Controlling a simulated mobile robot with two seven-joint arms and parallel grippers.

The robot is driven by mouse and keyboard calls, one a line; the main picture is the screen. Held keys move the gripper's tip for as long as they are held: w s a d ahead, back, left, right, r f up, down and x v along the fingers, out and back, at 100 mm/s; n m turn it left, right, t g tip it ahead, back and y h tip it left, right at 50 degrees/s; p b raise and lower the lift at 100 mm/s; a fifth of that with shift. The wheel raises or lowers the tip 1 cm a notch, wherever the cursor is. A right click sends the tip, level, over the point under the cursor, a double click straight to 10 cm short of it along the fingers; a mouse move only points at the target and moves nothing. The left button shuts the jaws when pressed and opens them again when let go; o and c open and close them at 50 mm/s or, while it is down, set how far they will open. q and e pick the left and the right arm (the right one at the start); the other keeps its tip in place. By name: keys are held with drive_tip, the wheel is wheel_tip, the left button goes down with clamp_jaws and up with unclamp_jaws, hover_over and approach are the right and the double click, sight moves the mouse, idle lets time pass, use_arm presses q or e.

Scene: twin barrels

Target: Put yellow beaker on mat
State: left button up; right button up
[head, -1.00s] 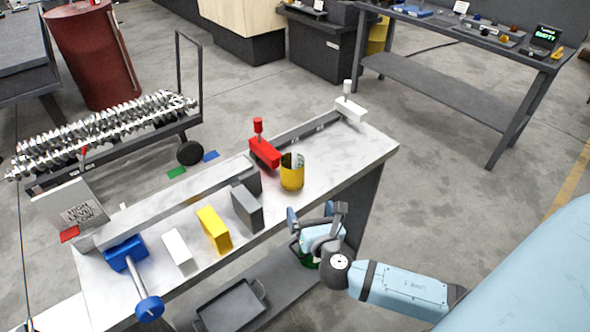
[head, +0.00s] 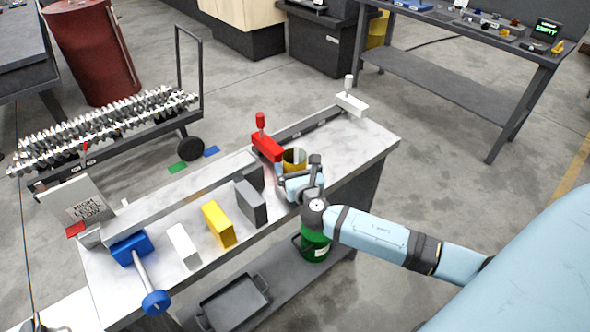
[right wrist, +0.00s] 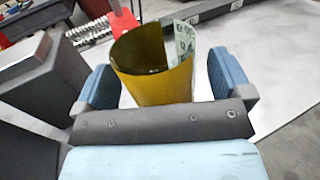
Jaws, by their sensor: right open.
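The yellow beaker (head: 295,156) stands upright on the light bench top (head: 362,148), close to the red clamp. It holds a pale printed item, seen inside its rim in the right wrist view (right wrist: 155,75). My right gripper (head: 297,172) is open at the near side of the beaker. In the right wrist view the blue fingertips are on either side of the beaker, with a gap showing at the right one. I cannot tell for certain which thing is the mat; small flat green (head: 177,168) and blue (head: 211,152) patches lie on the floor behind the bench. My left gripper is not in view.
A red clamp (head: 266,146) stands just behind the beaker. Grey (head: 251,204), yellow (head: 218,225) and white (head: 184,246) blocks stand to the left, with a blue clamp (head: 130,248). The bench top right of the beaker is clear. A green container (head: 315,246) is on the lower shelf.

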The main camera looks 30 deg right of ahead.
drive_tip(key=shift+w+d, duration=0.15)
drive_tip(key=shift+w, duration=0.45)
drive_tip(key=c, duration=1)
drive_tip(key=shift+c, duration=0.5)
drive_tip(key=shift+r, duration=0.15)
